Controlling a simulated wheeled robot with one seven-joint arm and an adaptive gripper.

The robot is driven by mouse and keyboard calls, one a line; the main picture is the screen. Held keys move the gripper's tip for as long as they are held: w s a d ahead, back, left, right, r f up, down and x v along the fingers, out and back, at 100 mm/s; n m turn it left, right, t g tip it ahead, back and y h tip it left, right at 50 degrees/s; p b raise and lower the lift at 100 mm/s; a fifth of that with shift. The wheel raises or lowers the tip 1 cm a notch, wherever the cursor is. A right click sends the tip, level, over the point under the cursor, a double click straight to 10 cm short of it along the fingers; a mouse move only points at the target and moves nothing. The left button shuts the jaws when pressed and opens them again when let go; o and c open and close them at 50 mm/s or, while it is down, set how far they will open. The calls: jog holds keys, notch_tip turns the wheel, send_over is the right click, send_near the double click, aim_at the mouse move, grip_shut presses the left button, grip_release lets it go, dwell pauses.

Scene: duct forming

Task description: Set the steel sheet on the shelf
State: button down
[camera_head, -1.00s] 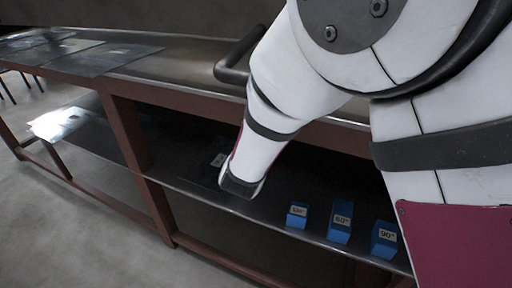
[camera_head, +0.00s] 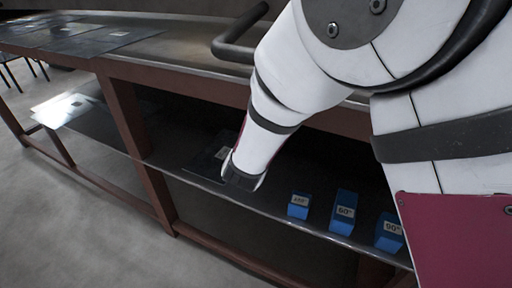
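A dark flat steel sheet (camera_head: 203,164) with a small white label shows on the lower shelf (camera_head: 165,160), just left of the lower end of my arm. My arm covers its right side, and I cannot tell whether it rests on the shelf or is held just above it. My arm reaches down from the upper right to the shelf's front edge. No gripper fingers show; they are hidden behind the arm or in the dark under the bench top.
Blue blocks marked with angles, including a 60° block (camera_head: 344,212) and a 90° block (camera_head: 389,233), stand on the shelf to the right. A shiny labelled sheet (camera_head: 62,108) lies at the shelf's left. Several sheets lie on the bench top (camera_head: 165,50). A brown post (camera_head: 125,115) stands left of my arm.

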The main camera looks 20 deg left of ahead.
jog(key=shift+f+b, duration=0.25)
jog(key=shift+b, duration=0.2)
dwell(0.3)
jog(key=c, duration=1.7)
grip_release()
jog(key=shift+s, duration=0.1)
